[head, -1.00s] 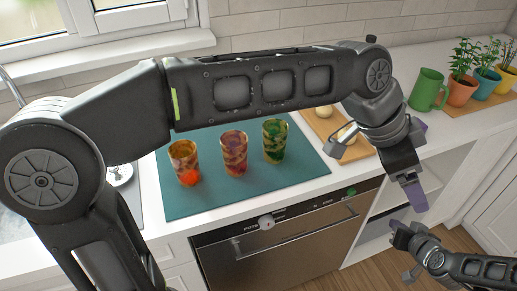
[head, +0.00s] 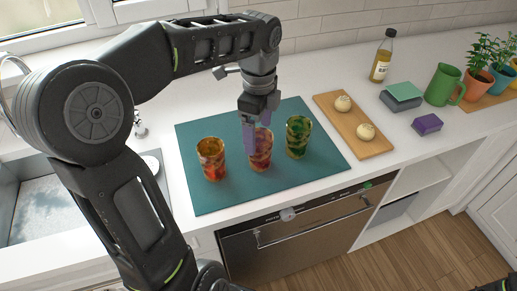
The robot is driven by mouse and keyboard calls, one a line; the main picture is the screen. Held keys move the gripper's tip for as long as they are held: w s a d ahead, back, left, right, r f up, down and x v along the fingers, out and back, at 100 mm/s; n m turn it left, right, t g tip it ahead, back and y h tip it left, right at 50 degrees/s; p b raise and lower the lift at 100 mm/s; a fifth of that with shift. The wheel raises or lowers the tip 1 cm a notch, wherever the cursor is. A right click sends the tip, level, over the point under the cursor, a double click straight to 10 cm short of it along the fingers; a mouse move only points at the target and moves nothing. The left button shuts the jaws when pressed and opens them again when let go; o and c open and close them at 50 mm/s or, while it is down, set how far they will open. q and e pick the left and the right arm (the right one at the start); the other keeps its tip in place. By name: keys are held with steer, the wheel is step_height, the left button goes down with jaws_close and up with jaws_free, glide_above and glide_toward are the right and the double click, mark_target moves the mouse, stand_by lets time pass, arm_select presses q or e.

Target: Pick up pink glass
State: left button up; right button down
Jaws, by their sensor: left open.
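The pink glass (head: 262,158), patterned in pink and amber, stands upright on the teal mat (head: 205,202), the middle one of three glasses. My left gripper (head: 257,137) points down over it with its purple fingers apart. One finger overlaps the glass's left side in the picture and hides part of it and its rim. I cannot tell whether the fingers touch the glass. Only a small dark piece of my right arm shows at the bottom right corner; its gripper is out of view.
An orange-red glass (head: 211,160) stands left of the pink one and a green glass (head: 298,137) right of it, both close by. A wooden board (head: 358,118) with two round buns lies further right. A sink (head: 40,205) is at the left.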

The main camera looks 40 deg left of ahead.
mark_target(260, 151)
arm_select(q)
steer(key=shift+w+d, duration=0.1)
steer(key=shift+w, duration=0.05)
steer(key=shift+f, duration=0.2)
steer(key=shift+f, duration=1.15)
steer(key=shift+f, duration=0.1)
step_height(260, 151, down, 5)
steer(key=shift+d+p, duration=0.1)
steer(key=shift+p, duration=0.6)
steer(key=shift+c, duration=0.4)
steer(key=c, duration=1.6)
